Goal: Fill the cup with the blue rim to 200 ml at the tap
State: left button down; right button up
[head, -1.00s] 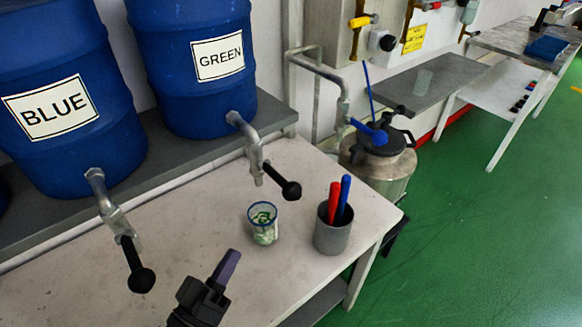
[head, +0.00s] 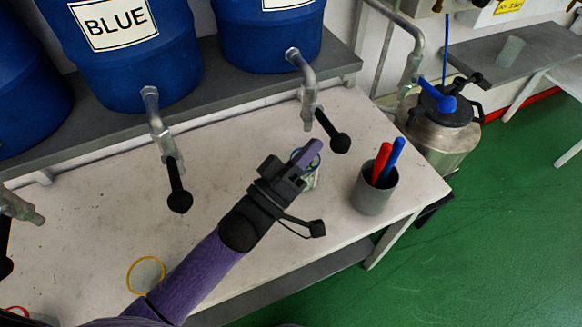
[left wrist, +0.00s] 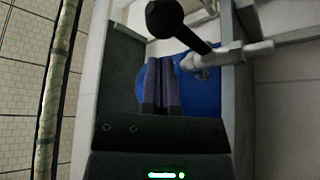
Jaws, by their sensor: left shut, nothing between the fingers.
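The cup with the blue rim (head: 312,181) stands on the white table below the tap (head: 307,95) of the right-hand blue barrel. It is mostly hidden behind my left gripper (head: 310,152) in the head view, so its fill level cannot be seen. My left gripper is shut and empty, its purple fingers overlapping the cup in the picture; I cannot tell if they touch it. In the left wrist view the shut fingers (left wrist: 162,80) show before a blue barrel (left wrist: 208,95), with a black-knobbed tap handle (left wrist: 165,18) above. My right gripper is not in view.
A grey holder (head: 372,195) with red and blue pens stands right of the cup. Another barrel labelled BLUE (head: 112,22) has its tap (head: 160,130) to the left. A yellow-rimmed cup (head: 146,262) stands near the table's front edge. A metal vessel (head: 445,140) stands beyond the table.

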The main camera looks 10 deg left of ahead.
pick_arm(q)
jog(key=shift+x, duration=0.95)
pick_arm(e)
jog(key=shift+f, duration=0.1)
pick_arm(q)
jog(key=shift+f+m+b, duration=0.35)
jog(key=shift+m+b, duration=0.15)
jog(key=shift+m, duration=0.1)
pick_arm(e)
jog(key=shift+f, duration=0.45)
